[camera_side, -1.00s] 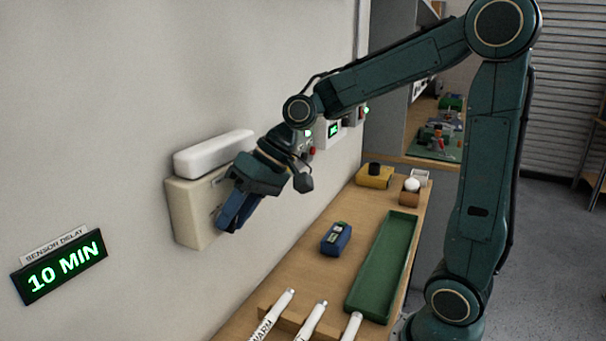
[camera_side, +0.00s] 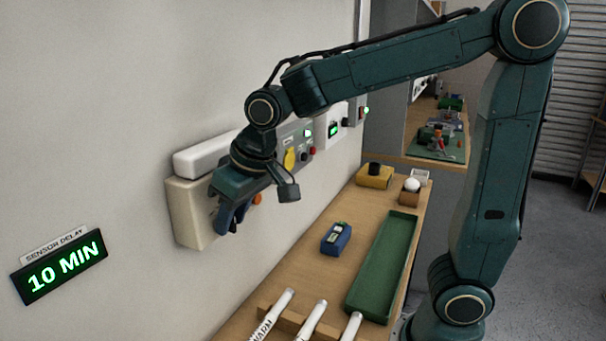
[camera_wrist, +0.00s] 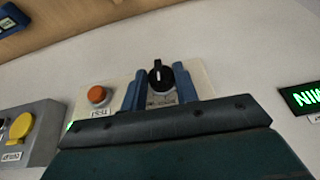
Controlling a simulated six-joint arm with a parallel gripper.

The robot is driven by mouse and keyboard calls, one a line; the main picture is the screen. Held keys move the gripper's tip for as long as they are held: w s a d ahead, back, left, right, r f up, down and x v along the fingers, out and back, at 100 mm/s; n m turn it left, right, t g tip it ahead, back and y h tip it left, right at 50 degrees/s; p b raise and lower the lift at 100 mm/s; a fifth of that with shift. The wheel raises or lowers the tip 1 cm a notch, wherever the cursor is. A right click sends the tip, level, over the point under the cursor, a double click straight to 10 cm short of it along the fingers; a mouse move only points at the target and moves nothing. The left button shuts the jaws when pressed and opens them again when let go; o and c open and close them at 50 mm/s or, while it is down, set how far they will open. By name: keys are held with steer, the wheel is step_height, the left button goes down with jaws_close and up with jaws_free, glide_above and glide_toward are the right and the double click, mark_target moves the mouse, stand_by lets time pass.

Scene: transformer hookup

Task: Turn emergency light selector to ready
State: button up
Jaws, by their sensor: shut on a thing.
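The emergency light unit is a beige box (camera_side: 183,213) on the wall, with a white lamp bar (camera_side: 198,158) on top. Its selector is a black knob (camera_wrist: 160,76) with a white pointer line toward the top of the wrist view. My gripper (camera_wrist: 160,84) is shut on the knob, with one blue finger on either side. In the side view my gripper (camera_side: 232,215) is in front of the box and hides the knob. An orange button (camera_wrist: 97,95) sits beside the knob on the same panel. The label under the knob is partly hidden and unreadable.
A grey panel (camera_wrist: 30,130) with a yellow knob (camera_wrist: 21,126) is beside the unit. A green "10 MIN" display (camera_side: 60,267) hangs on the wall. The bench below holds a blue meter (camera_side: 336,238), a green tray (camera_side: 383,265) and several white pens.

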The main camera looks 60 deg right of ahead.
stand_by(0.4)
steer(key=o, duration=1)
steer(key=shift+c, duration=0.2)
steer(key=shift+r, duration=0.2)
steer(key=v, duration=1.3)
steer(key=shift+a+r, duration=0.2)
steer(key=shift+a, duration=0.05)
steer(key=shift+s, duration=0.1)
